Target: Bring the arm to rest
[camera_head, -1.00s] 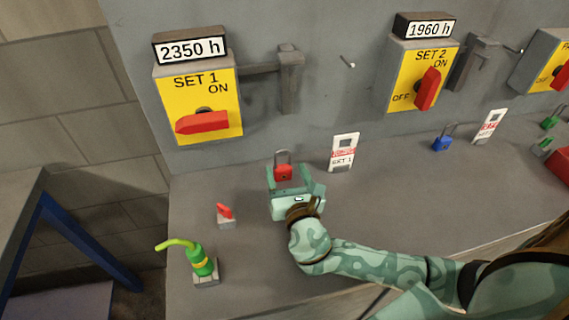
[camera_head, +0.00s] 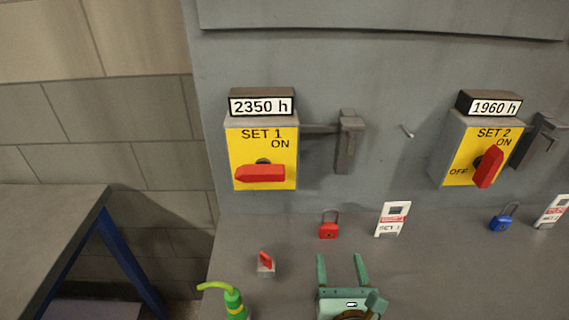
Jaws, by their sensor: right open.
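My right gripper (camera_head: 341,276) is at the bottom centre, with its two green fingers apart and nothing between them. It is over the grey bench top, in front of the red padlock (camera_head: 328,230) and apart from it. The padlock stands on the bench with its shackle up. My right arm is mostly hidden below the picture's lower edge. My left gripper is not in view.
The SET 1 switch box (camera_head: 262,155) has its red handle level, and the SET 2 box (camera_head: 473,150) has its handle steeply tilted. A white tag (camera_head: 391,220), a blue padlock (camera_head: 502,221), a small red-topped block (camera_head: 265,263) and a green bottle (camera_head: 235,304) stand on the bench.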

